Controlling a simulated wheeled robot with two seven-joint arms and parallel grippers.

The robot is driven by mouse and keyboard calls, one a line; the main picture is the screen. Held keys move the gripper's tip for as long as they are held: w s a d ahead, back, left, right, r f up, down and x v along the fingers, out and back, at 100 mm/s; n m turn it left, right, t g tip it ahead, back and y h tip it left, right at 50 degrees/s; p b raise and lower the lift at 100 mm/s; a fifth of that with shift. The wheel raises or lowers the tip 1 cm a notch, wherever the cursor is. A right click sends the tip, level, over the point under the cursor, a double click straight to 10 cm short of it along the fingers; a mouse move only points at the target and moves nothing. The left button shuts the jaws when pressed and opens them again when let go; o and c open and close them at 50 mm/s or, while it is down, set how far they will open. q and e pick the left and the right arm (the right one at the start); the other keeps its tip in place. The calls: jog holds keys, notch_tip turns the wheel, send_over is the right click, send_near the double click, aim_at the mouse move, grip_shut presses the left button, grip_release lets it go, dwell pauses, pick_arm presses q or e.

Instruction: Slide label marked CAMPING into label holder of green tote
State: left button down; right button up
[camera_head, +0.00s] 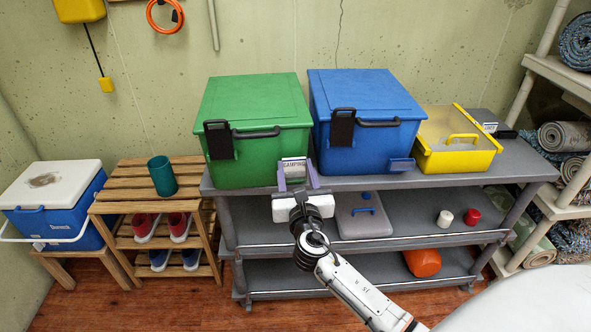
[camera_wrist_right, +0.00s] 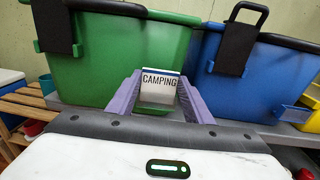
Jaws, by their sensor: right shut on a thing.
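The green tote (camera_head: 258,157) stands on the top of the grey shelf, with a black latch and handle on its front. It fills the left of the right wrist view (camera_wrist_right: 115,60). My right gripper (camera_head: 297,171), with purple fingers, is shut on the CAMPING label (camera_head: 294,168). The label (camera_wrist_right: 160,82) is white with dark text and a blue upper edge, and sits upright between the fingertips. It is in front of the green tote's lower right front; I cannot tell whether it touches. The label holder is not clearly visible. My left gripper is not in view.
A blue tote (camera_head: 367,148) stands close on the right, with a blue piece (camera_head: 401,164) at its lower front. A yellow bin (camera_head: 455,160) is further right. The grey shelf (camera_head: 345,183) has a narrow free front edge. A wooden rack (camera_head: 140,205) stands left.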

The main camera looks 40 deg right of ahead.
jog(key=shift+f, duration=0.25)
jog(key=o, duration=1.1)
jog(key=v, duration=1)
jog(key=shift+s, duration=0.2)
jog(key=s+a+f+m+g+y, duration=0.25)
jog(key=s+a+f+m, duration=0.2)
jog(key=f+m, duration=0.35)
jog(key=s+a+f+m+g+y, duration=0.2)
jog(key=s+a+f+m+y, duration=0.25)
jog(key=f, duration=0.55)
jog(key=s+a+f+m+g+y, duration=0.1)
jog(key=s+a+f+m+y, duration=0.1)
jog(key=s+m, duration=0.3)
jog(key=s+a+f+m+g+y, duration=0.1)
jog(key=s+a+f+m, duration=0.3)
jog(key=m, duration=0.7)
jog(key=s+y, duration=0.1)
jog(key=s, duration=0.1)
jog(key=shift+s+a+g, duration=0.2)
jog(key=shift+s+g, duration=0.1)
jog(key=shift+g, duration=0.05)
